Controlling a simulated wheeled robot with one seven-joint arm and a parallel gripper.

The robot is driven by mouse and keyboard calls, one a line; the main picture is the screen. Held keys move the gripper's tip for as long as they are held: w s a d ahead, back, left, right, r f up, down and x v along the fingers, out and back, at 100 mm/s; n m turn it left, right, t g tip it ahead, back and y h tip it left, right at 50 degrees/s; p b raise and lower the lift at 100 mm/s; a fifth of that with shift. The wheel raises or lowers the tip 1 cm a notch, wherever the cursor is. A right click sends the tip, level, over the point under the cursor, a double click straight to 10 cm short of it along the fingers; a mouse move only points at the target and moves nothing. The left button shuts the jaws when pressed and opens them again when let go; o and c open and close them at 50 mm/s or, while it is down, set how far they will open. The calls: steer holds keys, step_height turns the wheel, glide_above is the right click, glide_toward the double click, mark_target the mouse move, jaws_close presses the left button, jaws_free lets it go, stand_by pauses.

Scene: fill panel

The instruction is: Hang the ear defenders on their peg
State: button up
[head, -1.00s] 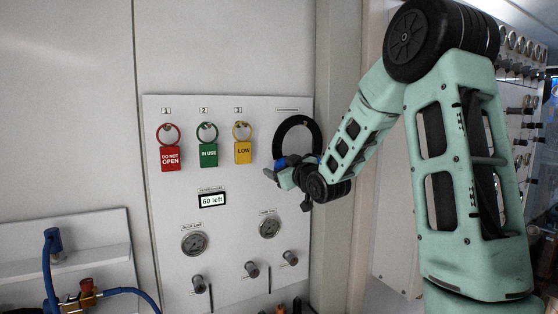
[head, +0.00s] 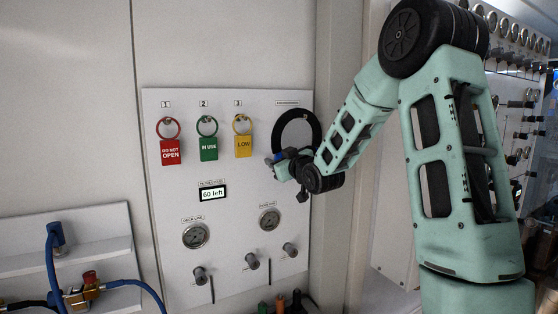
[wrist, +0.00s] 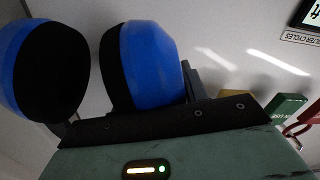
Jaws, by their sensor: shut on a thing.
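The ear defenders (head: 316,128) have a black headband, seen as an upright arch before the upper right of the white panel, just under a small label. Their blue cups fill the left of the wrist view, one at the far left (wrist: 22,70) and one nearer the middle (wrist: 152,62). My gripper (head: 284,164) is shut on the ear defenders at the lower part of the arch. The exact grip is hidden in both views. The peg cannot be made out. Whether the headband touches the panel or a peg cannot be told.
Red (head: 171,152), green (head: 208,149) and yellow (head: 243,146) tags hang on pegs left of the ear defenders. Below are a display (head: 213,194), two gauges (head: 195,236) and several knobs (head: 252,261). A shelf with blue hoses (head: 95,250) stands at lower left.

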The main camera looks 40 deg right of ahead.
steer(key=shift+f, duration=0.1)
steer(key=o, duration=1.2)
steer(key=shift+o, duration=0.2)
steer(key=b+v, duration=0.6)
steer(key=v, duration=1.1)
steer(key=shift+s+b, duration=0.25)
steer(key=shift+b, duration=0.15)
